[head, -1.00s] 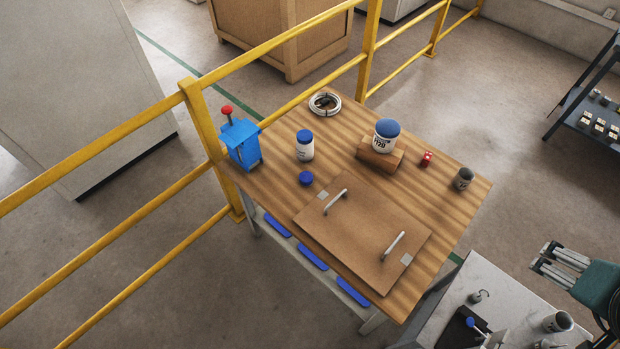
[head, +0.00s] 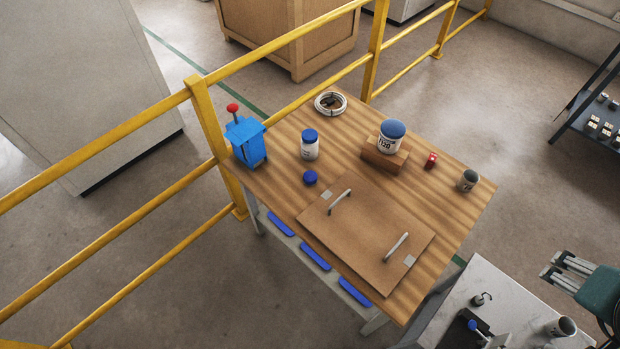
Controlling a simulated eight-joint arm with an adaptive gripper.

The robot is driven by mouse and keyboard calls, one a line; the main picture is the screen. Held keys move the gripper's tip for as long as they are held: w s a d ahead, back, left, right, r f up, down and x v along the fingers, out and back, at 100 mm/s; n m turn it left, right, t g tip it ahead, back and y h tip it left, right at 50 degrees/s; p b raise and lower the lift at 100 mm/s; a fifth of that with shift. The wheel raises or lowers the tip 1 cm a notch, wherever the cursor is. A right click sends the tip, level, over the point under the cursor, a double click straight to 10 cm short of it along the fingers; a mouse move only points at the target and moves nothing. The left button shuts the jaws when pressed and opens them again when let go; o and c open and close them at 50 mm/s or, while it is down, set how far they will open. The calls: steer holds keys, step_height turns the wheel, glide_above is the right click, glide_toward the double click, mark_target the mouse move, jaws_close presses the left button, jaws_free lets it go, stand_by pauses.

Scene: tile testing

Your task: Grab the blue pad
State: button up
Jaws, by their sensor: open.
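A small round blue piece (head: 310,177), which may be the blue pad, lies on the wooden table (head: 285,125), between a white jar with a blue lid (head: 310,146) and a brown board with two handles (head: 365,235). Another round blue piece (head: 393,129) tops a white container on a wooden block (head: 384,155). Several flat blue pieces (head: 315,257) lie on the shelf under the table's front edge.
The grey side table (head: 475,280) holds small items.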

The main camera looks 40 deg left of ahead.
steer(key=shift+a, duration=0.1)
steer(key=w+a+n+g+y+b, duration=0.15)
steer(key=w+a+n, duration=0.35)
steer(key=w+a, duration=0.8)
steer(key=w+a+f+n+g+b, duration=0.1)
steer(key=a+f+n, duration=0.1)
steer(key=a, duration=0.5)
steer(key=w+a+f+n+g, duration=0.1)
steer(key=a+f, duration=0.2)
steer(key=a, duration=0.5)
steer(key=w+a+f+n+g+b, duration=0.1)
steer(key=w+a+f+n, duration=0.1)
steer(key=a, duration=0.5)
steer(key=n+g+h+b, duration=0.2)
steer(key=n+g, duration=0.1)
steer(key=n, duration=0.6)
glide_above(309, 176)
steer(key=shift+y, duration=0.25)
steer(key=f, duration=2.7)
steer(key=shift+w+d, duration=0.25)
steer(key=shift+w, duration=0.1)
steer(key=shift+s+a+f, duration=0.25)
